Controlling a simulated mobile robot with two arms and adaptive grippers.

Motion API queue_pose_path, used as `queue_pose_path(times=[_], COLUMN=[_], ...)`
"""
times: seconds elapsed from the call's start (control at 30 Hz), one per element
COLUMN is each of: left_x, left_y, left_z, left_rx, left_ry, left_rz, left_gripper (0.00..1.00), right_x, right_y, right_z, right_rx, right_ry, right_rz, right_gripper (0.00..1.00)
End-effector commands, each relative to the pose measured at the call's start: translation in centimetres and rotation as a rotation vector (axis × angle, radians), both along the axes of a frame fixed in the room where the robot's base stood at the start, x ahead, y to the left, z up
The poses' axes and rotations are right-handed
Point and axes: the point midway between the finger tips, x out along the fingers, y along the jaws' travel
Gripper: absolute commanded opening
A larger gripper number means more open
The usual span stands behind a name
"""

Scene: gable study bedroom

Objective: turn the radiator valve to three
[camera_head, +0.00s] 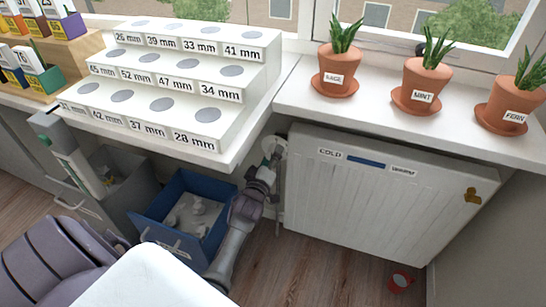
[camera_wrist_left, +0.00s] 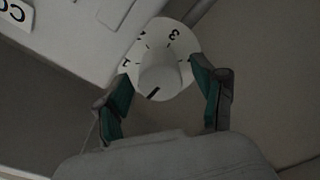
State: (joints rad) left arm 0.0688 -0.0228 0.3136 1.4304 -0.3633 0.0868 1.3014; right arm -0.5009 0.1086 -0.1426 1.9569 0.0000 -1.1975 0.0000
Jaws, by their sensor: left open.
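The radiator valve (camera_head: 274,146) is a round white dial at the left end of the white radiator (camera_head: 360,195). In the left wrist view its dial face (camera_wrist_left: 184,42) carries black numerals, with a 3 near the top. A white knob (camera_wrist_left: 165,70) stands out from its middle. A short dark mark on the lower side of the knob points away from the 3. My left gripper (camera_head: 267,165) is at the valve. In the wrist view its open green-padded fingers (camera_wrist_left: 161,72) stand on either side of the knob; contact cannot be told. My right gripper is not in view.
The white windowsill (camera_head: 385,118) juts out above the radiator with three potted plants on it. A stepped white stand (camera_head: 190,70) sits on the left worktop. A blue bin (camera_head: 155,220) stands beside my left arm. A red item (camera_head: 400,281) lies on the floor.

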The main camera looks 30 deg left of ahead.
Motion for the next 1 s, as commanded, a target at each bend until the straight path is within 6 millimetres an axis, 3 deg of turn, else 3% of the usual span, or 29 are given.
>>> queue_pose_path(times=[0.43,0.8,1.0], left_x=[1.03,1.00,1.00], left_y=[0.29,0.27,0.26], left_z=[0.02,0.00,0.00], left_rx=[0.001,0.001,0.014], left_ry=[0.000,0.000,0.004], left_rz=[0.000,0.000,0.000], left_gripper=[0.68,0.10,0.10], right_x=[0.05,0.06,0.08], right_y=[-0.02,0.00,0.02], right_z=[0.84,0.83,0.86], right_rx=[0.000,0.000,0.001], right_ry=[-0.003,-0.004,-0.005], right_rz=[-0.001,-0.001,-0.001], right_gripper=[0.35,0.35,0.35])
